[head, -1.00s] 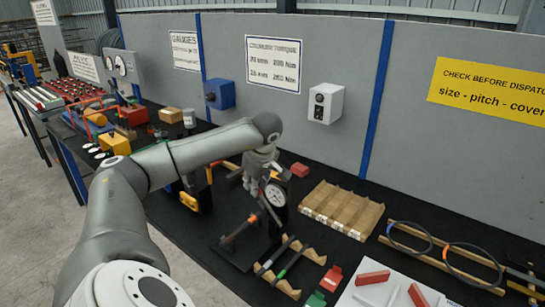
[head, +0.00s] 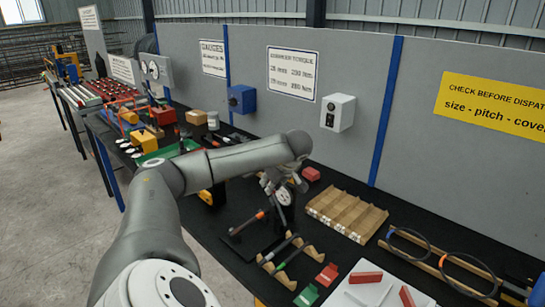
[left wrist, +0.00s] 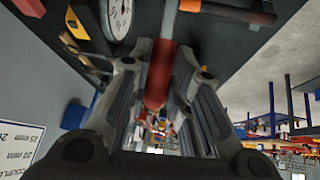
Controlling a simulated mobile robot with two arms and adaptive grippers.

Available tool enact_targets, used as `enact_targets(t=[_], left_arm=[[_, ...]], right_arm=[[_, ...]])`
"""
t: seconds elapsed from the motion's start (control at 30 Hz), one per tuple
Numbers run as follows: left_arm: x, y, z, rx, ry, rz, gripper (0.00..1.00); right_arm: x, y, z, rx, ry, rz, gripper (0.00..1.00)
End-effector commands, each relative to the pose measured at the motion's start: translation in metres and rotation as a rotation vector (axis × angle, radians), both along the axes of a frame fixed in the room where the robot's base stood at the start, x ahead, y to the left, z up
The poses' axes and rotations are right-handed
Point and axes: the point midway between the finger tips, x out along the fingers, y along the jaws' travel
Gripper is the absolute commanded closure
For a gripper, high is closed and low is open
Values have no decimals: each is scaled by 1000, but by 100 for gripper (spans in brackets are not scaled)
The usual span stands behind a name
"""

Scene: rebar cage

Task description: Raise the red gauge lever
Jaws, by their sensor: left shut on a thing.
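The gauge stands on the black bench top, its round white dial (head: 284,196) facing out beside my left gripper. The dial also shows at the top of the left wrist view (left wrist: 119,14). My right gripper is not in view.
The grey back panel (head: 365,75) rises behind the bench. Wooden notched rests (head: 305,245) stand in front.

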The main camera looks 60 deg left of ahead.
Motion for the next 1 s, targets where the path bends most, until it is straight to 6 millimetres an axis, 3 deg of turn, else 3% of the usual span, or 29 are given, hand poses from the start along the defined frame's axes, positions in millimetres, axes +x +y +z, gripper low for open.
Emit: enact_targets(t=[0.1, 0.13, 0.3, 0.67, 1.0], left_arm=[[0, 0, -1, -1, 0, -1, 100], [0, -1, -1, -1, 0, -1, 80], [0, 0, -1, -1, 1, -1, 59], [0, -2, 3, -1, -1, -1, 59], [-1, -37, 54, 0, -7, -5, 59]], right_arm=[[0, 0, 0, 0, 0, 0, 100], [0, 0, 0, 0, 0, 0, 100], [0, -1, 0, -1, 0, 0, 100], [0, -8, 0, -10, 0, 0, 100], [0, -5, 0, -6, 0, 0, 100]])
